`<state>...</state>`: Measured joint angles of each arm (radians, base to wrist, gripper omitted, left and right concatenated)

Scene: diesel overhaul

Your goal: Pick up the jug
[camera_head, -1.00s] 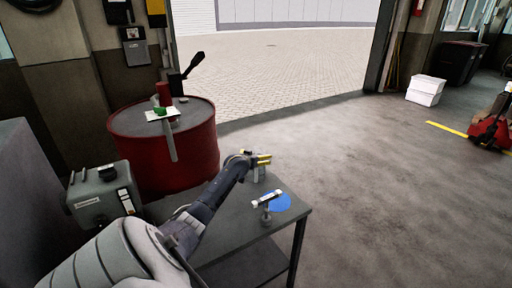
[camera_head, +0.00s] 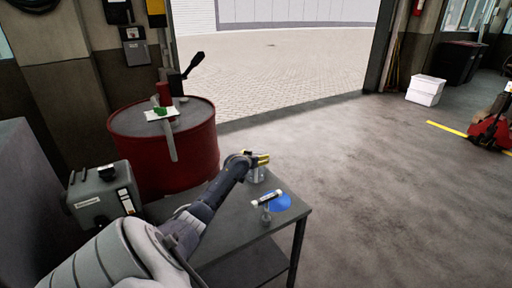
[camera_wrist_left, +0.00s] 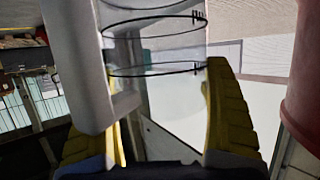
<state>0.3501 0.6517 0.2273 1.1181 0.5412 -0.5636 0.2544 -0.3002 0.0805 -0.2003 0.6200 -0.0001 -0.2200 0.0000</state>
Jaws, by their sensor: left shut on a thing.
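The jug (camera_wrist_left: 155,60) is a clear cylinder with dark ring marks and a pale handle (camera_wrist_left: 75,60), in the left wrist view. My left gripper (camera_wrist_left: 170,125) has its yellow fingers on either side of the jug and is shut on it. In the head view, my left gripper (camera_head: 261,159) is over the far part of the grey table (camera_head: 228,232). The jug (camera_head: 256,175) shows small and partly hidden below the fingers. I cannot tell whether its base touches the table. My right gripper is in neither view.
A small dark-and-white cylinder (camera_head: 267,198) and a blue disc (camera_head: 282,203) are on the table near the jug. A red drum (camera_head: 185,145) stands behind the table. Open floor lies to the right.

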